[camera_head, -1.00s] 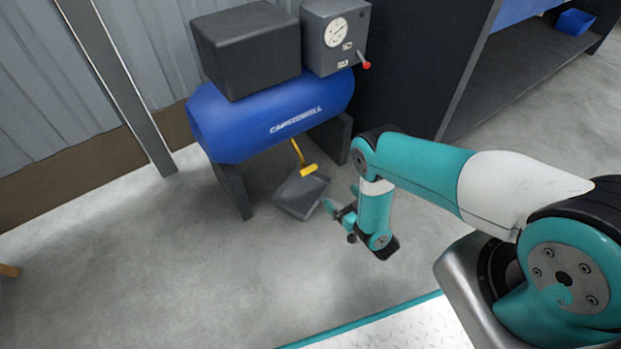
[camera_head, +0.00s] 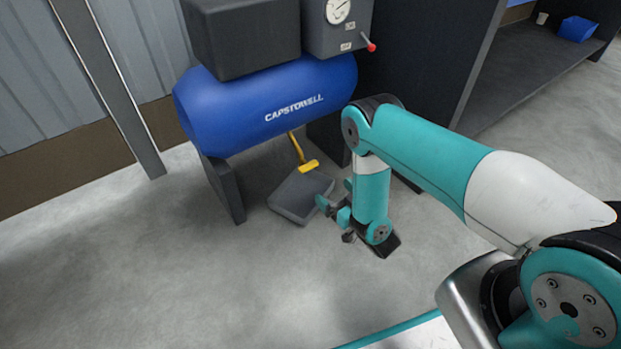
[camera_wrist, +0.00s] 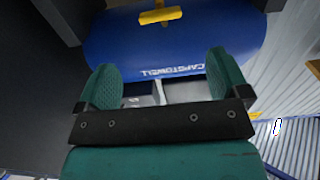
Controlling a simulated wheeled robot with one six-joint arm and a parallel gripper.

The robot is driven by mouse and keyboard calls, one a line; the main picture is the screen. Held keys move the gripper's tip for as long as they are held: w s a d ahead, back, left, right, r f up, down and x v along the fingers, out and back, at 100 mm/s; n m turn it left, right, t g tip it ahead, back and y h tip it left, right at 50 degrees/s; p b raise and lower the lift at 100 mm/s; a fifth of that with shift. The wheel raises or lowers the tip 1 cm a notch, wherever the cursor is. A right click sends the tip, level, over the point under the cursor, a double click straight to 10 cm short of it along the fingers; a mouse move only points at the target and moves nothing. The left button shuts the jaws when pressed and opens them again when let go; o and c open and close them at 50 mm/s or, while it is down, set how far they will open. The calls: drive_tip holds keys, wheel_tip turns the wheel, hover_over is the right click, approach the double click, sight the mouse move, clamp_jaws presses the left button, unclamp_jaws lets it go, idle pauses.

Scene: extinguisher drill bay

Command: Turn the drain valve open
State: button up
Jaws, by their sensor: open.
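The drain valve (camera_head: 308,166) is a yellow handle on a yellow stem below the blue tank (camera_head: 270,100) marked CAPSTOWELL. The yellow handle also shows at the top of the wrist view (camera_wrist: 160,16), beyond my fingers. My gripper (camera_head: 334,207) is to the right of and below the handle in the head view, apart from it. In the wrist view my gripper (camera_wrist: 162,82) has its two teal fingers spread, with nothing between them but the tank and a grey-white part behind.
A grey tray (camera_head: 298,196) lies on the floor under the valve. A dark tank leg (camera_head: 222,190) stands to its left. A gauge box with a red-tipped lever (camera_head: 370,47) sits above. A dark cabinet and shelf are at right. The floor at front left is clear.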

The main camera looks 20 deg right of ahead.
sight(310, 168)
drive_tip(key=shift+b+x, duration=3.85)
drive_tip(key=shift+x, duration=2.05)
drive_tip(key=c, duration=0.9)
